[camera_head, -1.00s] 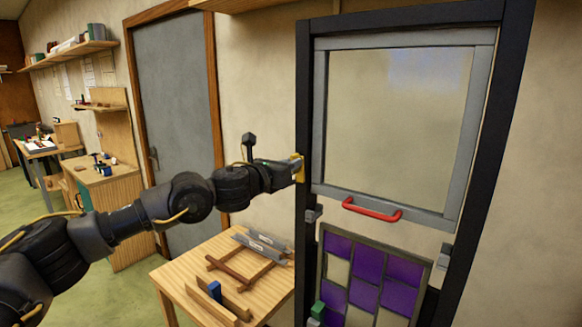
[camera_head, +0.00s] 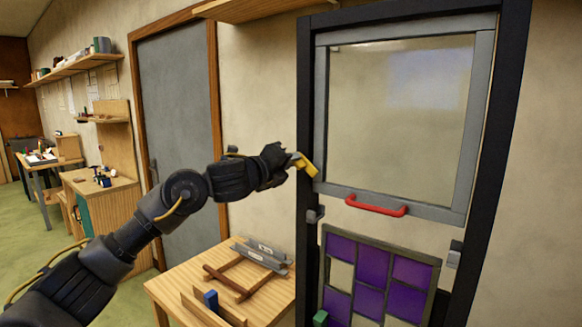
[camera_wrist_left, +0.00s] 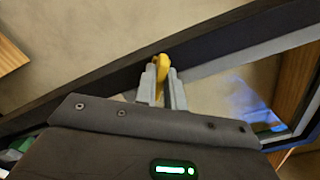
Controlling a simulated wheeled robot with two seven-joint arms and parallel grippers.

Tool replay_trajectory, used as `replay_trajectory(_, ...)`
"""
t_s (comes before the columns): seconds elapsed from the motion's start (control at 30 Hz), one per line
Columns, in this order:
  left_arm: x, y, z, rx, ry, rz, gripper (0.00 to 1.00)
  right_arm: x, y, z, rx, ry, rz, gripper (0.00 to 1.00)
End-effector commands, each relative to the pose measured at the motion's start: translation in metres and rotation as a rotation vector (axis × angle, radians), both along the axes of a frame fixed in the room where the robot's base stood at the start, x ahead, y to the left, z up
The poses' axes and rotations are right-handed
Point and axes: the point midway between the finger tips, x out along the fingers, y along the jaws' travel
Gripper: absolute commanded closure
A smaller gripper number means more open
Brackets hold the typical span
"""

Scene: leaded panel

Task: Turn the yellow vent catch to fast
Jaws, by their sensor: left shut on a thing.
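The yellow vent catch (camera_head: 305,165) is on the dark frame's left upright, level with the lower part of the grey-framed vent pane (camera_head: 400,120). In the head view it lies tilted, sloping down to the right. My left gripper (camera_head: 292,161) is shut on the catch. In the left wrist view the two grey fingers (camera_wrist_left: 162,84) stand on either side of the yellow catch (camera_wrist_left: 162,62), and the gripper is rolled relative to the frame. The fingers hide part of the catch. My right gripper is not in view.
A red handle (camera_head: 376,206) is on the vent's bottom rail. A purple and clear leaded panel (camera_head: 372,280) stands below, with a green block (camera_head: 320,318) at its lower left. A wooden table (camera_head: 170,291) with tools is left of the frame. A grey door (camera_head: 178,120) is behind my arm.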

Motion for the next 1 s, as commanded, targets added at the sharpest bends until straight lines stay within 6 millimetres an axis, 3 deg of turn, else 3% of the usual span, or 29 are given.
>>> replay_trajectory(0.5, 0.0007, 0.0, -0.0036, -0.361, 0.266, 0.0, 1.0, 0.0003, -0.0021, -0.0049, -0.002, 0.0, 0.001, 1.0)
replay_trajectory(1.0, 0.0007, 0.0001, -0.0046, -0.516, 0.38, 0.0, 1.0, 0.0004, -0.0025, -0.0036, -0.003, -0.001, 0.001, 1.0)
